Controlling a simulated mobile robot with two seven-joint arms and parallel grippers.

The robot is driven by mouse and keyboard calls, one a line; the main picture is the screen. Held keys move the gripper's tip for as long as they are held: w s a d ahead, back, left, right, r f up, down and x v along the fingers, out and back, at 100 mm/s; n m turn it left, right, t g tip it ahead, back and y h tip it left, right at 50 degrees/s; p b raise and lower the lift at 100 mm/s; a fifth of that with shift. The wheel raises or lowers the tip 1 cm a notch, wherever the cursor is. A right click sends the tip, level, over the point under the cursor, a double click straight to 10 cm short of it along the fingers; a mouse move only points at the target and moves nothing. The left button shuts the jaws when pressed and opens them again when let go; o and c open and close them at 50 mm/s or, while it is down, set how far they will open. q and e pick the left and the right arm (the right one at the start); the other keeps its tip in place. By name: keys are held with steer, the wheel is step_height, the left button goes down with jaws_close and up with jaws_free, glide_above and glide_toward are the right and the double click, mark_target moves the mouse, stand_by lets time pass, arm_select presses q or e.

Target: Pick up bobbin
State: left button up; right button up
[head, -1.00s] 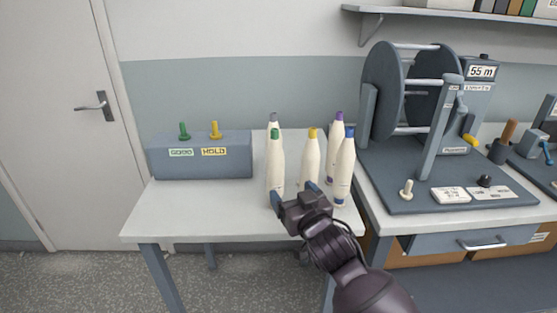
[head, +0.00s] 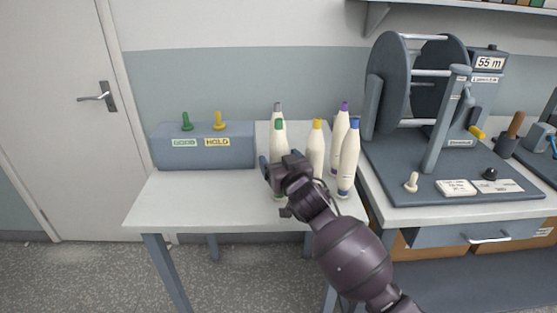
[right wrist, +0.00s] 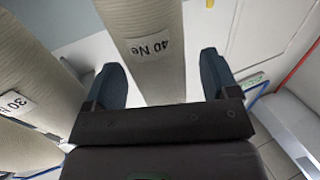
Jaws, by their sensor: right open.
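Several white cone-shaped bobbins stand upright on a small table. In the right wrist view, a bobbin labelled "40 Ne" (right wrist: 150,60) stands between the two open fingers (right wrist: 162,68), with a gap visible on each side. Another bobbin labelled "30" (right wrist: 25,120) is at the left. My left gripper is not in view.
A grey-blue box (head: 203,152) with GOOD and HOLD labels and green and yellow pegs stands at the table's back left. The table (head: 190,200) is clear in front of it. A reel machine (head: 440,150) with a 55 m display stands at the right.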

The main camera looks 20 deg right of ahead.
steer(key=shift+w, duration=0.4)
steer(key=c, duration=1)
